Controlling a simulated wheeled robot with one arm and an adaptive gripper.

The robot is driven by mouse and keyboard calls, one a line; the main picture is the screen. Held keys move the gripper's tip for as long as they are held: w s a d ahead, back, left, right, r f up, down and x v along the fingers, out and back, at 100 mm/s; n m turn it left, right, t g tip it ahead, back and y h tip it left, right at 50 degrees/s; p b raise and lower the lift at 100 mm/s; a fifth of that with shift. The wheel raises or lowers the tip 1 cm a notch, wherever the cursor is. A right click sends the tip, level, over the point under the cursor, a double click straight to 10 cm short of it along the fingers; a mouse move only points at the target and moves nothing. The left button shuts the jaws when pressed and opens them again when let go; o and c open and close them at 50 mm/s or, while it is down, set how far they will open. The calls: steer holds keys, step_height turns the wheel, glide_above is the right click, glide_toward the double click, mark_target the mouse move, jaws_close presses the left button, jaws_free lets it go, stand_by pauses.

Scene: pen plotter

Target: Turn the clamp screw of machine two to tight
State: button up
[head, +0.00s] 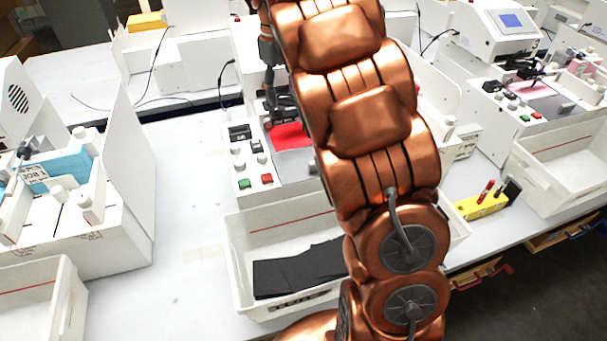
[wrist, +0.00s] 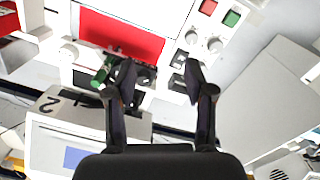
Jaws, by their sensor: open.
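Machine two (head: 233,185) stands mid-table, with a red sheet (head: 291,136) on its bed; my copper arm hides much of it in the head view. In the wrist view a "2" marks its white housing (wrist: 80,128), and the red sheet (wrist: 122,35) lies above. A green pen (wrist: 103,71) sits tilted by dark carriage parts (wrist: 146,76), just left of and between my fingers. I cannot tell which dark part is the clamp screw. My gripper (wrist: 158,73) is open and empty, its fingers over the carriage area. It also shows small in the head view (head: 281,112).
A white tray (head: 236,270) with black sheets (head: 300,270) stands in front of machine two. Other plotters stand left (head: 125,190) and right (head: 520,95). A yellow holder (head: 482,205) with pens lies right of my arm. Bare table lies left of machine two.

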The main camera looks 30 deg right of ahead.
steer(key=s+a+f+m, duration=0.1)
steer(key=s+a+f, duration=0.1)
steer(key=s, duration=0.8)
steer(key=s+a+f+m+b, duration=0.1)
steer(key=s+a+f+m, duration=0.1)
steer(key=s, duration=0.8)
steer(key=shift+s+a+f+g, duration=0.35)
steer(key=shift+a+f, duration=0.15)
steer(key=shift+a, duration=0.85)
steer(key=s+a+f, duration=0.2)
steer(key=s+f, duration=0.1)
steer(key=s, duration=0.4)
steer(key=s+a+f, duration=0.1)
steer(key=s+f, duration=0.3)
steer(key=s, duration=0.4)
steer(key=shift+a+f+g, duration=0.25)
steer(key=shift+a+g, duration=0.1)
steer(key=shift+a, duration=0.05)
